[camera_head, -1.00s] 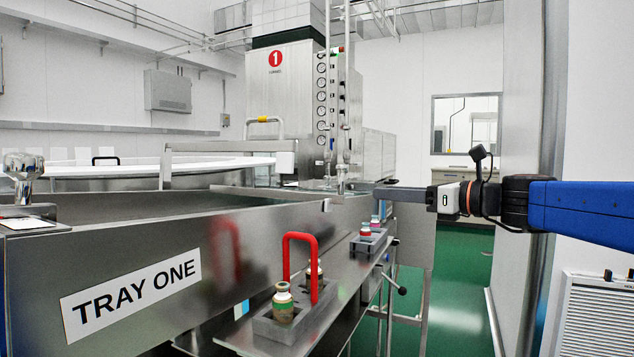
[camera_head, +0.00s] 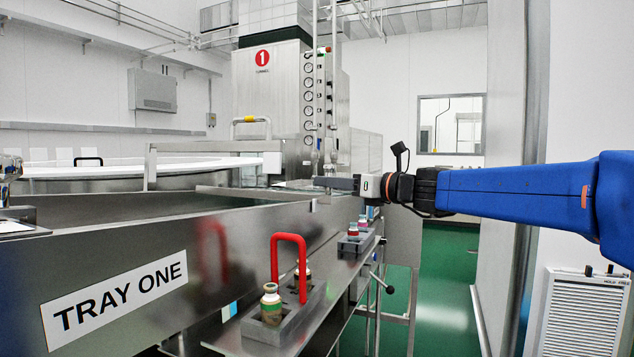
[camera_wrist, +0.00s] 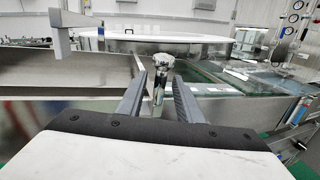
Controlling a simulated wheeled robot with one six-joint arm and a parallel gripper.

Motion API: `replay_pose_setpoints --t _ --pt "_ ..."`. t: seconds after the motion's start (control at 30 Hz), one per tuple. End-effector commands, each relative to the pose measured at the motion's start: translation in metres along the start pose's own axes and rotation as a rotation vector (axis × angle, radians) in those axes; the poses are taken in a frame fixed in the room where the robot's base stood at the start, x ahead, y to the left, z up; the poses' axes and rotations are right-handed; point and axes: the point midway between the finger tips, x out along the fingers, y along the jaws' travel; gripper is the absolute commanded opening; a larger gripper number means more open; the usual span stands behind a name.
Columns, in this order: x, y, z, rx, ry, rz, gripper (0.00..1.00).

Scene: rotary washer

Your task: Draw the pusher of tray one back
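TRAY ONE (camera_head: 60,250) is a long steel tray with a white label on its side. A flat steel bar (camera_head: 245,193), which looks like its pusher, lies across its far end. A shiny round-topped metal knob on a post stands near the bar's right end and shows in the wrist view (camera_wrist: 160,72). My gripper (camera_head: 322,183) reaches in from the right at that end. In the wrist view my open fingers (camera_wrist: 160,95) lie on either side of the post, with gaps visible. Whether the knob joins the bar is unclear.
A red handle (camera_head: 288,238) rises from a grey vial holder (camera_head: 285,322) on the side shelf below the tray. A second holder (camera_head: 352,245) stands farther back. A steel rail (camera_head: 205,147) and white turntable (camera_head: 110,170) lie behind the tray. The green floor at right is clear.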

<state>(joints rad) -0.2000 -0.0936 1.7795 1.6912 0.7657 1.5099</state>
Motion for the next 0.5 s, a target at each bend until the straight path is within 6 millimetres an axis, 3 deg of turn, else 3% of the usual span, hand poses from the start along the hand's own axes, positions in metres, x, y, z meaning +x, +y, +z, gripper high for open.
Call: replay_pose_setpoints --t 0.2,0.5 --pt "0.033 0.0 0.0 0.0 0.001 0.001 0.32" --pt "0.049 0.0 0.0 0.0 0.0 0.0 0.32"
